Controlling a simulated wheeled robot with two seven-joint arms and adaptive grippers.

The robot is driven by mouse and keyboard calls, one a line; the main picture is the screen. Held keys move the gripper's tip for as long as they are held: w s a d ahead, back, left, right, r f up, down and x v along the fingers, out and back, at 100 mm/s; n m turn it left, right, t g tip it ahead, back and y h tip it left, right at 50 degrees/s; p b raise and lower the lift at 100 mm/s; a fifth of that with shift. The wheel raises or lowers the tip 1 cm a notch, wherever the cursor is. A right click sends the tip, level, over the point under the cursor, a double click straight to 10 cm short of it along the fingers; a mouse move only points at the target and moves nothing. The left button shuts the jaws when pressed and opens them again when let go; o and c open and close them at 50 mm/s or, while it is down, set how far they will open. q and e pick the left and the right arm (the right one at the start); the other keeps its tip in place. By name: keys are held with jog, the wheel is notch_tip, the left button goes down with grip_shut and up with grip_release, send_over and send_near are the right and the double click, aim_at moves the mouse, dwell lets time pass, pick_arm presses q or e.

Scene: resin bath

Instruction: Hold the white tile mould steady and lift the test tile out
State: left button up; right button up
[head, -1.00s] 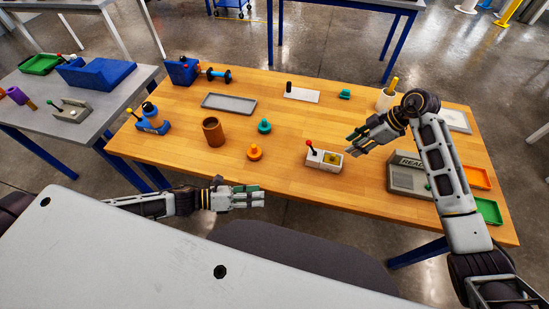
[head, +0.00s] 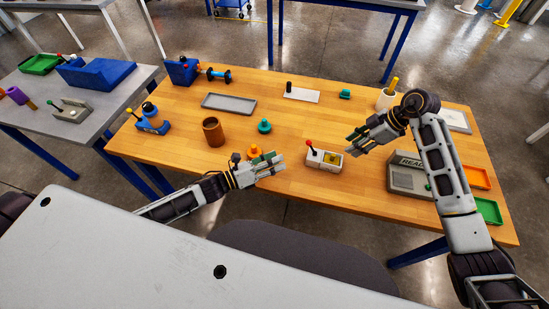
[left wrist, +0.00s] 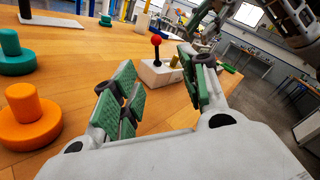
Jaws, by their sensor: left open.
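The white tile mould (head: 324,165) sits on the wooden table, with a red-knobbed lever (head: 309,145) at its left end. The test tile (head: 331,158), yellow, shows in the mould's right part. In the left wrist view the mould (left wrist: 155,76) is straight ahead, seen between my fingers, with the tile partly visible (left wrist: 174,62). My left gripper (head: 281,164) is open and empty, just left of the mould and apart from it. My right gripper (head: 351,143) looks open and empty, above and right of the mould.
An orange knobbed piece (head: 254,152) lies close behind my left gripper. A green knobbed piece (head: 264,126) and a brown cup (head: 213,132) stand farther left. A grey box (head: 405,180) and orange and green trays (head: 487,211) are at the right.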

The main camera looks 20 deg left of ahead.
aim_at(309, 142)
pick_arm(q)
jog(key=shift+w+r+t, duration=0.25)
jog(key=shift+w+t, duration=0.05)
jog(key=shift+w, duration=0.25)
jog(key=shift+w+d, duration=0.15)
jog(key=shift+d, duration=0.05)
jog(key=shift+x, duration=6.7)
jog(key=shift+f, duration=0.15)
grip_shut()
